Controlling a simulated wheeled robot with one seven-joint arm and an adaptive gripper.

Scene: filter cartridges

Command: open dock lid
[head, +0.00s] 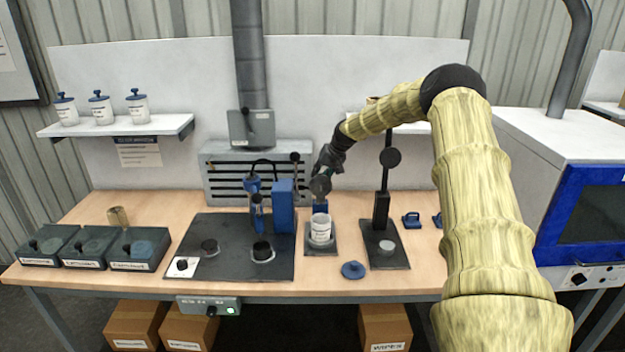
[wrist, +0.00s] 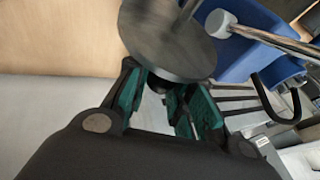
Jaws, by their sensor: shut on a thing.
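My gripper (head: 325,172) is above the bench, over the small dark stand that holds a white labelled jar (head: 320,230). A dark grey round disc (head: 319,186), which looks like the dock lid, is tilted up at the fingertips, above the jar. In the wrist view the disc (wrist: 165,40) lies just beyond my green-padded fingers (wrist: 165,88). The fingers are shut on a dark knob at the disc's edge or underside, mostly hidden. A thin rod meets the disc's upper face. A blue block (head: 284,207) stands to the left; which stand the disc is hinged to is unclear.
A dark mat (head: 212,270) with round sockets lies left of the jar. A black post stand (head: 381,210) is to the right. A blue knobbed cap (head: 352,270) lies in front. Labelled dark boxes (head: 138,250) line the left side, and jars (head: 101,108) stand on the shelf.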

